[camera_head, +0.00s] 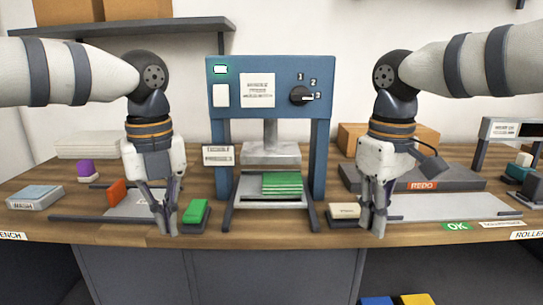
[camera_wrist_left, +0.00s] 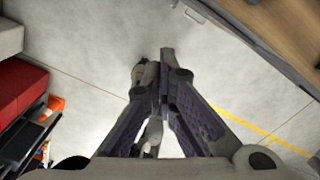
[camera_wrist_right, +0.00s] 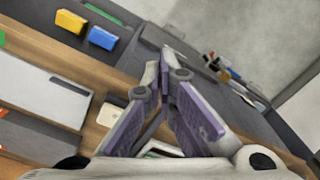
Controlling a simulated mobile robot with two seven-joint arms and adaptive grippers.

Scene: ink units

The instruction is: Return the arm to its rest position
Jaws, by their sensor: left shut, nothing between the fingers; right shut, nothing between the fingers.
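My left gripper (camera_head: 166,225) hangs pointing down at the front of the workbench, left of the blue press. Its fingers are together with nothing between them; in the left wrist view the fingertips (camera_wrist_left: 158,60) show over the grey floor. My right gripper (camera_head: 376,228) hangs pointing down right of the press, in front of the bench's front edge. Its fingers are also together and empty, as the right wrist view (camera_wrist_right: 168,60) shows. Both arms come in from the sides at similar height and look roughly mirrored.
The blue press (camera_head: 221,150) stands mid-bench with a green stack (camera_head: 282,184) on its bed. A green block (camera_head: 196,212) is close to my left gripper, a cream block (camera_head: 345,210) close to my right. A grey REDO tray (camera_head: 465,182) lies at right. A shelf (camera_head: 190,24) hangs upper left.

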